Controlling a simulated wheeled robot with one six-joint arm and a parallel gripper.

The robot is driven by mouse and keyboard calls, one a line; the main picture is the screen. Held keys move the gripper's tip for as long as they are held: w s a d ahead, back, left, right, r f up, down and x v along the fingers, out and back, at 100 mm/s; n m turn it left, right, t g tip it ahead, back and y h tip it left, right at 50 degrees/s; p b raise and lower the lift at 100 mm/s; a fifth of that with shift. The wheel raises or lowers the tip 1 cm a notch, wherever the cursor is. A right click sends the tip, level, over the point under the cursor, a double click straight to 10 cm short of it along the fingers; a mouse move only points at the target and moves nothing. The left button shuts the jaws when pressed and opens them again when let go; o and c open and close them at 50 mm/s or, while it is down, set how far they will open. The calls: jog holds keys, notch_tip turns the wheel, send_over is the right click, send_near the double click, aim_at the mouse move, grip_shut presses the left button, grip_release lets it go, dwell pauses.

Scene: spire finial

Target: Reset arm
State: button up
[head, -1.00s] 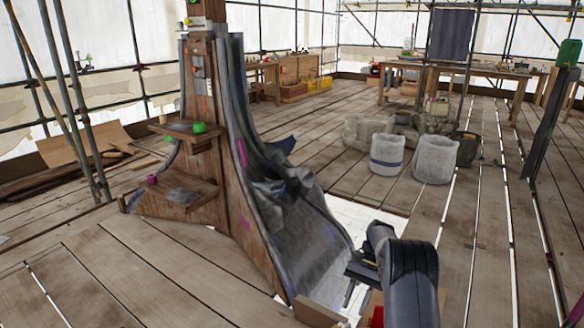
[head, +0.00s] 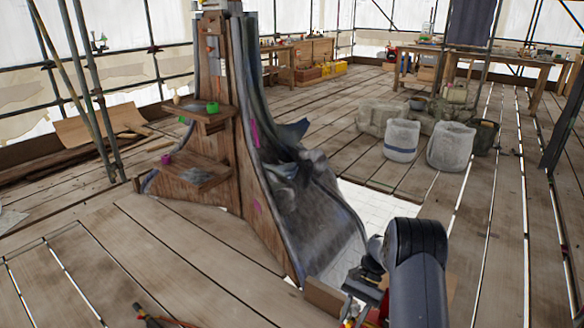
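My arm (head: 417,262) rises at the bottom right of the head view, dark grey and folded close to my body. My gripper (head: 352,305) is low at the arm's left side, partly hidden by the arm and the picture's clutter there. Whether its fingers are open or shut does not show. The wooden spire (head: 222,150) with dark metal sheeting (head: 318,205) stands left of the arm, apart from it as far as I can see.
Two shelves on the spire carry a green roll (head: 212,107) and a magenta roll (head: 166,159). Pale sacks (head: 401,140) stand back right, before workbenches (head: 480,60). A tool (head: 147,315) lies at the bottom left. Plank floor at right (head: 490,230) is clear.

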aim_at(349, 323)
jog(key=p+v, duration=0.2)
jog(key=v, duration=0.9)
jog(key=b+x, duration=0.2)
jog(key=x, duration=0.8)
jog(key=shift+s+a+f, duration=0.1)
jog(key=shift+f, duration=0.05)
jog(key=shift+s+a+f, duration=0.15)
jog(key=shift+s+f, duration=0.1)
jog(key=t+b, duration=0.1)
jog(key=f+t+h+b, duration=0.1)
jog(key=t+h+b, duration=0.1)
jog(key=shift+s+a+f+b, duration=0.15)
jog(key=shift+s+a+b, duration=0.15)
jog(key=shift+s+b, duration=0.05)
jog(key=t+h+b, duration=0.1)
jog(key=b, duration=0.1)
jog(key=f+t+h+b, duration=0.1)
jog(key=b, duration=0.2)
jog(key=t+h+b, duration=0.1)
jog(key=t+b, duration=0.1)
jog(key=b, duration=0.1)
jog(key=shift+s+a+f, duration=0.15)
jog(key=shift+s+f, duration=0.05)
jog(key=shift+f, duration=0.1)
notch_tip(349, 323, up, 11)
jog(key=p, duration=0.4)
jog(key=shift+r, duration=0.15)
jog(key=shift+r+p, duration=0.1)
jog(key=shift+p, duration=0.2)
